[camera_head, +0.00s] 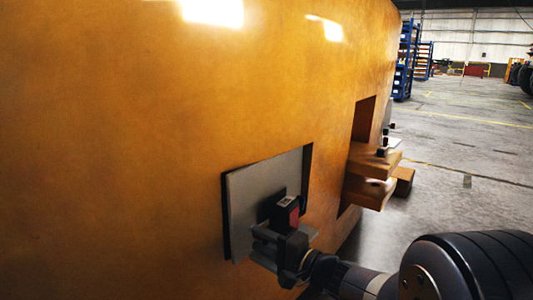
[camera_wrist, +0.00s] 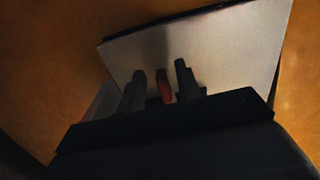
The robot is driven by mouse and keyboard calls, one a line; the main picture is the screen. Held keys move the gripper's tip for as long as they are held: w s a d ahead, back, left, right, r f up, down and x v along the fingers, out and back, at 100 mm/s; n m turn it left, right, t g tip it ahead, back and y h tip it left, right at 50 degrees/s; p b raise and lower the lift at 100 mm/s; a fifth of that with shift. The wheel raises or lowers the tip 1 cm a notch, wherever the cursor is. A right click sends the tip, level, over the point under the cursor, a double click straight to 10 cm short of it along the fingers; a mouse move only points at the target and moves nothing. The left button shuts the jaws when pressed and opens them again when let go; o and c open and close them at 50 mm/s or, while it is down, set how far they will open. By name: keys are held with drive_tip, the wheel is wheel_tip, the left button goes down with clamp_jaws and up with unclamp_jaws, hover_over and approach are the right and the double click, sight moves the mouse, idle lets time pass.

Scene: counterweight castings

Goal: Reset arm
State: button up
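My gripper (camera_wrist: 162,84) is close in front of a grey metal plate (camera_head: 240,205), which sits in a square recess of a large orange casting (camera_head: 150,110). The plate (camera_wrist: 225,45) fills the upper middle of the wrist view. The two fingers stand apart there, with a small red part (camera_wrist: 165,90) between them and gaps beside it. In the head view a red and black block (camera_head: 287,212) shows at my gripper. Whether the fingertips touch the plate I cannot tell.
Orange blocks (camera_head: 372,165) jut from a second recess to the right. Blue shelving (camera_head: 405,60) stands far behind. The concrete floor (camera_head: 460,160) to the right is mostly open. The casting wall fills the left side, close to my arm.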

drive_tip(key=m+p, duration=0.1)
drive_tip(key=r+m+p, duration=0.1)
drive_tip(key=m+p, duration=0.1)
drive_tip(key=shift+m, duration=0.3)
drive_tip(key=m+p, duration=0.1)
drive_tip(key=p, duration=0.1)
drive_tip(key=m+p, duration=0.2)
drive_tip(key=p, duration=0.1)
drive_tip(key=m+p, duration=0.2)
drive_tip(key=p, duration=0.1)
drive_tip(key=shift+w+d+r, duration=0.1)
drive_tip(key=shift+w+r, duration=0.1)
drive_tip(key=shift+r, duration=0.15)
drive_tip(key=m+p, duration=0.1)
drive_tip(key=p, duration=0.2)
drive_tip(key=m+p, duration=0.2)
drive_tip(key=p, duration=0.1)
drive_tip(key=m+p, duration=0.2)
drive_tip(key=p, duration=0.1)
drive_tip(key=shift+w+d+r, duration=0.2)
drive_tip(key=shift+w+r, duration=0.05)
drive_tip(key=shift+w, duration=0.05)
drive_tip(key=m+p, duration=0.2)
drive_tip(key=p, duration=0.1)
drive_tip(key=shift+w+d+m, duration=0.1)
drive_tip(key=shift+d+m, duration=0.05)
drive_tip(key=shift+m, duration=0.25)
drive_tip(key=shift+w+f+m+p, duration=0.1)
drive_tip(key=shift+f+m+p, duration=0.05)
drive_tip(key=shift+m+p, duration=0.75)
